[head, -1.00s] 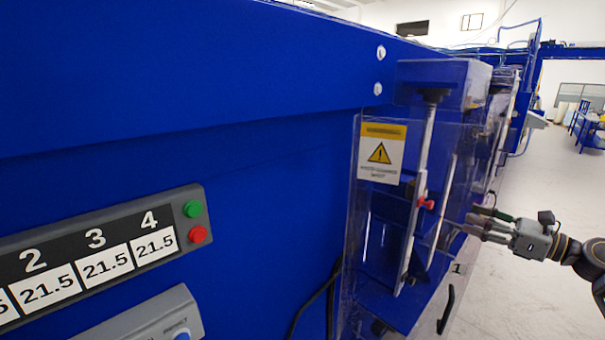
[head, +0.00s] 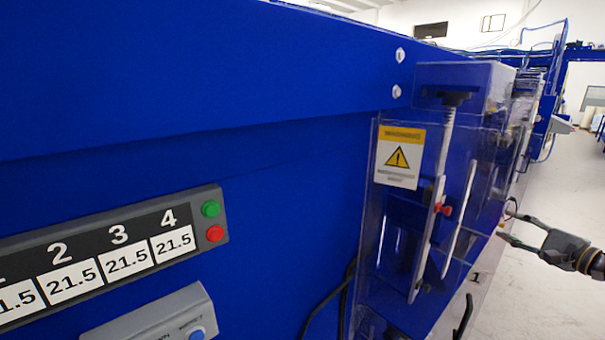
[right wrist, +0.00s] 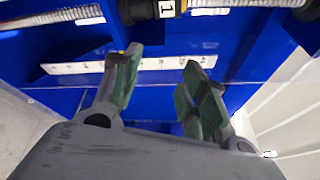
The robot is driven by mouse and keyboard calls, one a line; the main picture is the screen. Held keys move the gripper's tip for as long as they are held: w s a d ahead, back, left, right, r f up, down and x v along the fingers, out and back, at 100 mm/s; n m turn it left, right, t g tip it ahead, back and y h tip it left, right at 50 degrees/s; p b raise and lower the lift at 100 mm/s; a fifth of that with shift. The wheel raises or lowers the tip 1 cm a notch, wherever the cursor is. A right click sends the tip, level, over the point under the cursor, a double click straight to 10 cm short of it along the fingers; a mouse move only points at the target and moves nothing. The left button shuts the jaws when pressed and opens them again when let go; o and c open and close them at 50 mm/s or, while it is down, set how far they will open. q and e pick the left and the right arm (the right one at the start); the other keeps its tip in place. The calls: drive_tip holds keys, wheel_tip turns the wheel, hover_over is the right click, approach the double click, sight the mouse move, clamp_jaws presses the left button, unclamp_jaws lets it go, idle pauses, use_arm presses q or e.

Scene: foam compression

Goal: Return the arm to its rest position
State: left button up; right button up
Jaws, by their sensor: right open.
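My right gripper (head: 508,226) shows at the right edge of the head view, beside the blue machine's clear-covered test station. Its fingers are spread and hold nothing. In the right wrist view the gripper (right wrist: 160,85) shows two green-padded fingers apart, with a clear gap between them. Beyond the fingers lie blue machine surfaces, a white scale strip (right wrist: 75,67) and a ribbed rod (right wrist: 60,16). Whether the fingertips touch the machine I cannot tell. My left gripper is not in view.
The blue machine (head: 270,80) fills the left and middle. A clear guard with a warning sign (head: 399,157) encloses the station. A control panel (head: 110,250) with a green button (head: 210,209) and a red button (head: 215,233) is at lower left. Pale floor (head: 545,300) is open at right.

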drive_tip(key=d+f+n+g+h, duration=0.3)
drive_tip(key=d+f+n+h, duration=0.5)
drive_tip(key=d+f, duration=1.1)
drive_tip(key=s+a+f+n+g+h, duration=0.15)
drive_tip(key=s+f, duration=0.25)
drive_tip(key=f, duration=0.7)
drive_tip(key=s+f+n+g+h, duration=0.1)
drive_tip(key=s+f+n+g, duration=0.2)
drive_tip(key=f, duration=0.8)
drive_tip(key=s+f+n+h, duration=0.1)
drive_tip(key=s+f+n, duration=0.3)
drive_tip(key=f, duration=0.7)
drive_tip(key=s+a+f+n+g+y, duration=0.1)
drive_tip(key=s+a+f+n+g, duration=0.1)
drive_tip(key=s+a+f, duration=0.85)
drive_tip(key=s+a+f+n+g+y, duration=0.1)
drive_tip(key=s+a+f+g+y, duration=0.15)
drive_tip(key=s+a+f, duration=0.85)
drive_tip(key=s+a+f+g, duration=0.1)
drive_tip(key=s+a+f, duration=0.3)
drive_tip(key=s+a, duration=0.3)
drive_tip(key=s+a+f+n+g+y, duration=0.1)
drive_tip(key=s+a+f, duration=0.3)
drive_tip(key=s+a, duration=0.3)
drive_tip(key=s+a+f+g+y, duration=0.1)
drive_tip(key=s+a+f, duration=0.3)
drive_tip(key=s+a, duration=0.3)
drive_tip(key=a, duration=0.4)
drive_tip(key=shift+s+a+f, duration=0.15)
drive_tip(key=shift+a+f, duration=0.25)
